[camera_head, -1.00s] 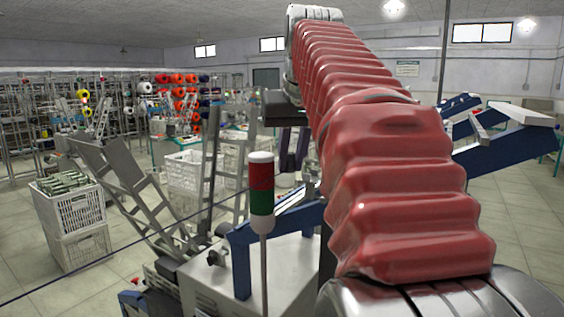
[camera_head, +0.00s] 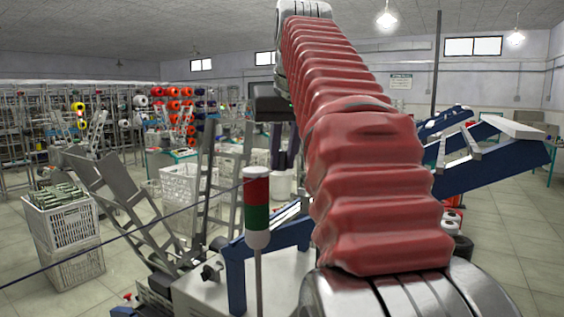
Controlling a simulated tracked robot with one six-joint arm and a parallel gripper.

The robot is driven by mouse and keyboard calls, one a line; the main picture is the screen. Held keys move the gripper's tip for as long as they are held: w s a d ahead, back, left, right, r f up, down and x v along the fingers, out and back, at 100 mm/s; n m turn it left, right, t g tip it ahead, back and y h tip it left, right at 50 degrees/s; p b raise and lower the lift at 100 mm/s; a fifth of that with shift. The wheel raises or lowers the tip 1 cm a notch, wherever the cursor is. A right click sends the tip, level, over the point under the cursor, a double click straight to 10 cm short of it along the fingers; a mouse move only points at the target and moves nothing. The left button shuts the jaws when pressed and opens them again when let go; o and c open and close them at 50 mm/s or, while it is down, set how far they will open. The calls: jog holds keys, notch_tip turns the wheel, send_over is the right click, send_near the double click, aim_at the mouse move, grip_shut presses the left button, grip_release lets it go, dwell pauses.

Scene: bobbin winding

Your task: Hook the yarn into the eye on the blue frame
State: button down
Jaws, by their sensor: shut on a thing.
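My arm reaches away from me, and my gripper (camera_head: 286,158) hangs dark and small under its far end, partly hidden by the arm. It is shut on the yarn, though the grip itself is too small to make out. The dark yarn (camera_head: 120,236) runs taut from the lower left edge up to the right, passes at the signal lamp and heads toward the gripper. The blue frame (camera_head: 237,268) stands on the pale machine below and nearer than the gripper. Its eye cannot be made out.
A red, green and white signal lamp (camera_head: 257,205) stands on a pole in front of the blue frame. White crates (camera_head: 62,228) are stacked at left. Grey metal ladder-like racks (camera_head: 125,195) stand between. More blue beams (camera_head: 495,165) are at right, with open floor beyond.

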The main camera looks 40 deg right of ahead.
jog(key=shift+r, duration=0.45)
jog(key=shift+w, duration=0.1)
dwell(0.4)
